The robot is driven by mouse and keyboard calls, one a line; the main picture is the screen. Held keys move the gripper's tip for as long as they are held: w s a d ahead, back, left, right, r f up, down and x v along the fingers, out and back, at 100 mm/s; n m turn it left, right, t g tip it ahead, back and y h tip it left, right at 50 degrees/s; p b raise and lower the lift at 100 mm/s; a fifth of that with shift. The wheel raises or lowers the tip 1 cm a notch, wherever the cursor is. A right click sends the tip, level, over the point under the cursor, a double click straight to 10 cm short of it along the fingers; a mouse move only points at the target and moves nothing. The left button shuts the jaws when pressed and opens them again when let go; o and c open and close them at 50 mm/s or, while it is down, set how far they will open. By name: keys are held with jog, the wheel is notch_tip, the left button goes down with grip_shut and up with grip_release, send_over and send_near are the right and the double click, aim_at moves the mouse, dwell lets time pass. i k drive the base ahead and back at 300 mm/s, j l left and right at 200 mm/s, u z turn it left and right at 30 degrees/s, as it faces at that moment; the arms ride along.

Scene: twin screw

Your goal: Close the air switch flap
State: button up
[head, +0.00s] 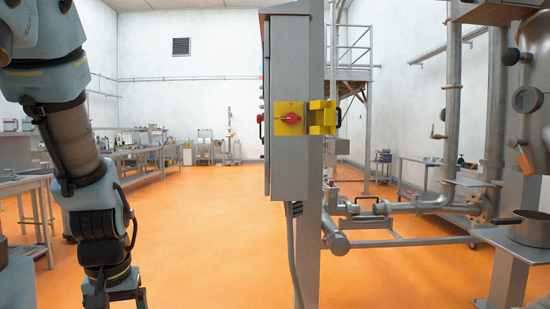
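The air switch is a yellow plate (283,128) with a red rotary knob (291,118), fixed to the side of a grey cabinet at the middle of the head view. Its yellow flap (322,118) stands swung open to the right of the plate, leaving the knob uncovered. My gripper (115,302) hangs at the bottom left, pointing down, well below and left of the switch and apart from it. The bottom edge cuts off its fingertips, so I cannot tell whether it is open or shut.
The tall grey cabinet (290,65) stands on a post, with a cable (294,250) below it. Pipes and valves (440,200) and a pot (530,228) are at the right. Benches (130,160) line the left. The orange floor between my arm and the post is clear.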

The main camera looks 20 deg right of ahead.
aim_at(320, 116)
jog(key=z, duration=1.05)
